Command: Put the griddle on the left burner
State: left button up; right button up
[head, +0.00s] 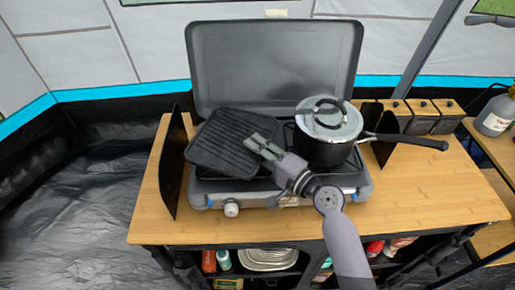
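The griddle (222,142) is a black, ribbed, square plate over the left part of the camping stove (275,196). It sits turned at an angle, and its left corner reaches past the stove's side. It hides the left burner, so I cannot tell whether it rests flat. My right gripper (257,143) is at the griddle's right edge, with its fingers pointing left across that edge. Both fingers show with a small gap, but I cannot tell whether they clamp the rim. My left gripper is out of view.
A black pot with a shiny lid (328,127) stands on the right burner, close to my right gripper, its handle pointing right. The stove's raised lid (275,65) stands behind. A dark side panel (172,165) stands left. The wooden tabletop (440,195) is clear at right.

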jog(key=shift+r, duration=0.1)
jog(key=b+v, duration=0.2)
jog(key=v, duration=0.9)
jog(key=shift+s+b, duration=0.1)
jog(key=shift+b, duration=0.25)
jog(key=shift+s+d+r, duration=0.1)
jog(key=shift+s+d, duration=0.2)
jog(key=shift+d, duration=0.05)
